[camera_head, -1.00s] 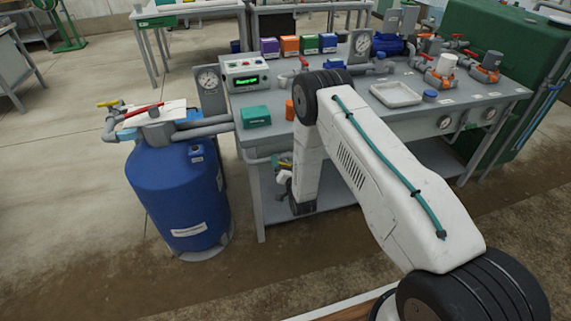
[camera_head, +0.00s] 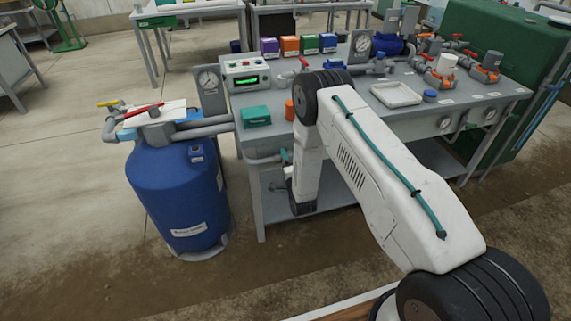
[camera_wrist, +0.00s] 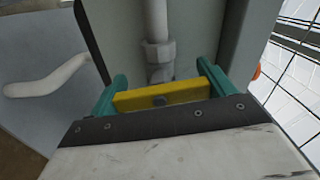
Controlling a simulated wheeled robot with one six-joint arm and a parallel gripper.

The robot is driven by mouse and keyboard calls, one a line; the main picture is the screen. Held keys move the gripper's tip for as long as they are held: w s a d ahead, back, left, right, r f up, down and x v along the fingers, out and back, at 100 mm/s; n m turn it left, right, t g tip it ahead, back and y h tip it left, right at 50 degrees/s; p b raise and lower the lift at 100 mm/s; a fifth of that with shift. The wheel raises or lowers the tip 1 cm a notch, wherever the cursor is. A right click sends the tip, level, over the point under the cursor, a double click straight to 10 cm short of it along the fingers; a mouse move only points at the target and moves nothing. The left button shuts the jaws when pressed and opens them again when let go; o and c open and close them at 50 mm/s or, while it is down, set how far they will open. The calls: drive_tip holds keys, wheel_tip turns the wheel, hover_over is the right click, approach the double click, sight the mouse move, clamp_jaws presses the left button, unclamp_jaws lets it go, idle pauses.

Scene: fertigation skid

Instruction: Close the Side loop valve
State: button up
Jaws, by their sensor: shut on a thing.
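In the wrist view, my gripper (camera_wrist: 162,78) has its teal fingers at both ends of a yellow valve handle (camera_wrist: 160,96) and is shut on it. The handle has a bolt at its middle and lies roughly across the grey pipe (camera_wrist: 157,30) behind it. No label naming this valve can be read. In the head view, my gripper (camera_head: 284,157) shows as a small teal part below the bench's left front edge, beside a grey pipe (camera_head: 262,160). My arm hides much of that area, and the yellow handle cannot be made out there.
The grey bench (camera_head: 245,150) carries a control box (camera_head: 246,76), a white tray (camera_head: 396,94) and several red-handled valves. A blue tank (camera_head: 178,195) with red and yellow handles on top stands left of it. Open floor lies in front.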

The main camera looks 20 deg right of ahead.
drive_tip(key=shift+m, duration=0.8)
drive_tip(key=shift+d, duration=0.1)
drive_tip(key=o, duration=0.9)
drive_tip(key=s, duration=0.8)
